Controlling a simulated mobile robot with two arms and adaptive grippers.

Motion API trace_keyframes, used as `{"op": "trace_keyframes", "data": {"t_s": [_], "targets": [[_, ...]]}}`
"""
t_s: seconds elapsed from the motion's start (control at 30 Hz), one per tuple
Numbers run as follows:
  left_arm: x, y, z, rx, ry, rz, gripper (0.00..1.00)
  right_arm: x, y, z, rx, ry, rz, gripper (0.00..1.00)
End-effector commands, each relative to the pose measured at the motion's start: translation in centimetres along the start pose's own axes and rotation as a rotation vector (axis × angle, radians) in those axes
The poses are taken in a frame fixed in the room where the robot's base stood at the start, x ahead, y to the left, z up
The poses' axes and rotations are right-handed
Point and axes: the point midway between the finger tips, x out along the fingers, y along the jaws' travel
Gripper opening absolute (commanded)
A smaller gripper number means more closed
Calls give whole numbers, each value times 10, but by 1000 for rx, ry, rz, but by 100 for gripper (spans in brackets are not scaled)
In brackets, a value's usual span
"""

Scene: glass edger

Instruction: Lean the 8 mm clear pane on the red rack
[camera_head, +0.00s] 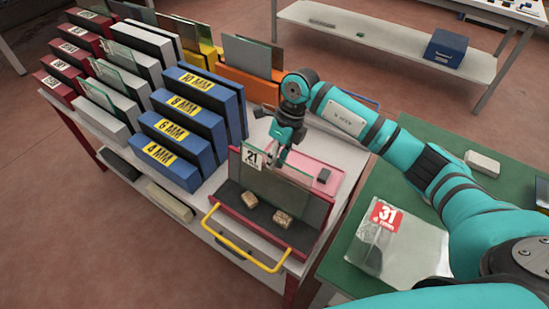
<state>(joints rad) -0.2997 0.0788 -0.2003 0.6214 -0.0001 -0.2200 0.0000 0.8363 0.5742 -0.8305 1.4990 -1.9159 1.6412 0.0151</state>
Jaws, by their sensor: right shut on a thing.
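The red rack (303,252) has a red frame and a dark bed and stands at the near end of the white bench. My right gripper (283,150) reaches in from the right above it and is shut on the top edge of a clear, greenish pane (273,190). The pane stands tilted over the rack's dark bed, behind two small brown blocks. I cannot tell whether its lower edge touches the bed or how thick it is. A white card marked 21 (252,156) shows at its upper left corner. My left gripper is out of view.
Blue slots marked 10, 8, 6 and 4 MM (170,164) stand left of the rack. A pink tray (326,174) lies behind it. A yellow handle (240,247) juts out in front. Another pane with a red 31 tag (415,250) lies on the green table.

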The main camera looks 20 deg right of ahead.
Motion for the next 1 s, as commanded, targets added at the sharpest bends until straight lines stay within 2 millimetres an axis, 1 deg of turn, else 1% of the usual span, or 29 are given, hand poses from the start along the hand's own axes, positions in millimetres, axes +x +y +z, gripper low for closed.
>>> {"op": "trace_keyframes", "data": {"t_s": [0.27, 0.87, 0.9, 1.0], "targets": [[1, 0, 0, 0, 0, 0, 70, -1, 0, 1, -1, -4, 0, 0], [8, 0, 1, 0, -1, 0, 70, 7, -2, 0, -1, -4, 0, 0], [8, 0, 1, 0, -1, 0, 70, 7, -2, 0, -1, -4, 0, 11], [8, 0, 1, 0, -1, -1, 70, 7, -2, 0, -1, -3, 0, 24]]}}
